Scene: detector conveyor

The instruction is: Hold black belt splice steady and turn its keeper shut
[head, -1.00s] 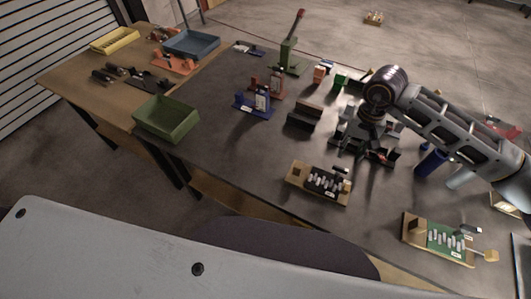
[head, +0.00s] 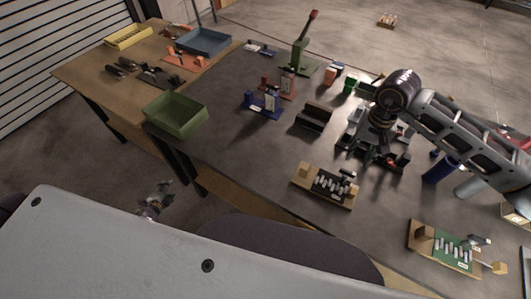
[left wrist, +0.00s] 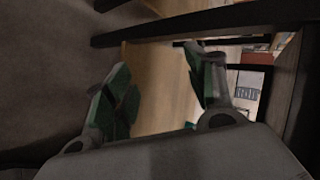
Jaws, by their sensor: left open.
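The black belt splice (head: 328,186) lies on a small wooden board near the front edge of the dark table. It carries a row of several pale pins, with a small dark keeper part (head: 347,174) at its right end; its exact position is hard to tell. My left gripper (head: 158,196) is low, off the table's front-left side, far from the splice. In the left wrist view its green-padded fingers (left wrist: 160,98) are apart with nothing between them. My right gripper (head: 379,157) points down above a dark fixture, behind and right of the splice; its fingertips are unclear.
A green belt splice board (head: 447,250) lies at the front right. A green tray (head: 176,115) stands at the table's left corner. Red and blue fixtures (head: 265,104) and a black block (head: 313,116) stand behind the splice. Table surface left of the splice is bare.

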